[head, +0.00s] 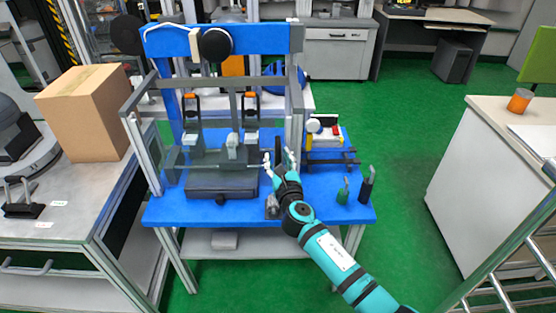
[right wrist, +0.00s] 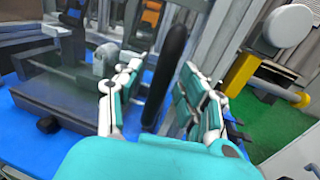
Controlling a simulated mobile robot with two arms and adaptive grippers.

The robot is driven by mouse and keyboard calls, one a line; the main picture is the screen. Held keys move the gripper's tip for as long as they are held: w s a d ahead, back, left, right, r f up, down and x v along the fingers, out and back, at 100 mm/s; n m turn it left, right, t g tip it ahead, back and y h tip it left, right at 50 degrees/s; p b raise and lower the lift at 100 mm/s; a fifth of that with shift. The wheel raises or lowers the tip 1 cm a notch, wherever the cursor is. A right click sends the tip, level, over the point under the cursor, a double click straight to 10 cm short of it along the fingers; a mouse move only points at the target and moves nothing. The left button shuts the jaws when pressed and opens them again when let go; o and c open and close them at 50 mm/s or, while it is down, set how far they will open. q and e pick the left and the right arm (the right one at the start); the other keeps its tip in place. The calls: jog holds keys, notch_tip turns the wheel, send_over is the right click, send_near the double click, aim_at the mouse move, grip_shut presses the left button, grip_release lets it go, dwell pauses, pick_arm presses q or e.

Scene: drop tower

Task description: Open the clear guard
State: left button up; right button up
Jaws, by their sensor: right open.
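The clear guard (head: 207,136) is a see-through pane in a grey metal frame at the front of the blue drop tower (head: 168,42). It appears closed across the front, with the dark base block behind or below it. A black upright bar, seemingly the guard's handle (right wrist: 170,72), shows in the right wrist view. My right gripper (head: 279,160) is at the guard's right edge. In the right wrist view its fingers (right wrist: 160,85) are spread, one on each side of the black bar. Contact with the bar cannot be made out. My left gripper is not in view.
A cardboard box (head: 88,112) stands on the left bench. A green item (head: 343,191) and a black item (head: 367,185) stand at the blue table's right front corner. A white cabinet (head: 480,165) is farther right, with open green floor between.

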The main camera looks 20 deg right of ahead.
grip_shut()
dwell(0.7)
